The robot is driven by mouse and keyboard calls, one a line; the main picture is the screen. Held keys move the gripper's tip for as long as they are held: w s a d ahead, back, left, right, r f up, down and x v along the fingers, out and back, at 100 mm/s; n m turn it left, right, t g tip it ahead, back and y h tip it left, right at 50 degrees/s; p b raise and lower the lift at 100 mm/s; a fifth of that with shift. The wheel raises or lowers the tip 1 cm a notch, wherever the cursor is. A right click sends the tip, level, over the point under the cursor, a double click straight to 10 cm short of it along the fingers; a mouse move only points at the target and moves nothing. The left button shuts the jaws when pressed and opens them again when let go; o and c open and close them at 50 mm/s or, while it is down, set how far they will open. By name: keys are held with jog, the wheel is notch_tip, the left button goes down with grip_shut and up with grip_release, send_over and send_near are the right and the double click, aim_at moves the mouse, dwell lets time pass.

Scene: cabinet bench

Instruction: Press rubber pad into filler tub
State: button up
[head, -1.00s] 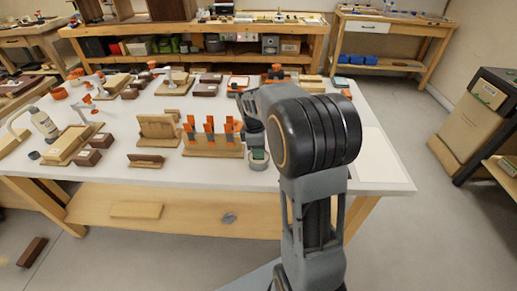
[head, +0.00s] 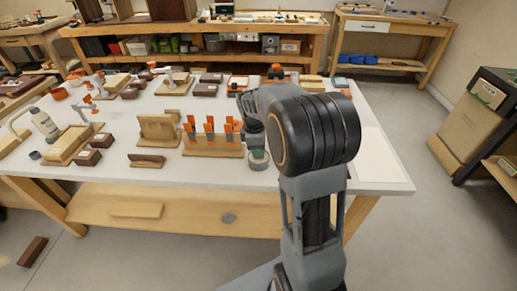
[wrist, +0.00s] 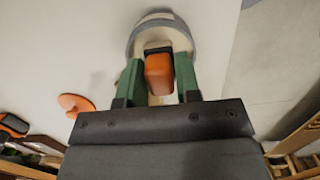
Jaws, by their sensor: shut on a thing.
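The filler tub (head: 258,164) is a small round grey tub near the front edge of the white bench. In the wrist view it shows as a grey-rimmed tub (wrist: 133,42) with a pale inside. My gripper (wrist: 158,75) has green fingers and is shut on the rubber pad (wrist: 158,76), an orange block with a dark far end. The fingers and the pad overlap the tub in the wrist view. In the head view my gripper (head: 257,150) is right above the tub, mostly hidden by my arm. Whether the pad touches the filler cannot be told.
A wooden rack with orange-handled tools (head: 212,145) stands just left of the tub. A wooden stand (head: 158,130) and dark blocks (head: 88,157) lie farther left. A pale sheet (head: 380,158) covers the right end of the bench, which is otherwise clear.

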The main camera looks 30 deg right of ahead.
notch_tip(320, 180, up, 7)
jog(key=p, duration=0.6)
dwell(0.9)
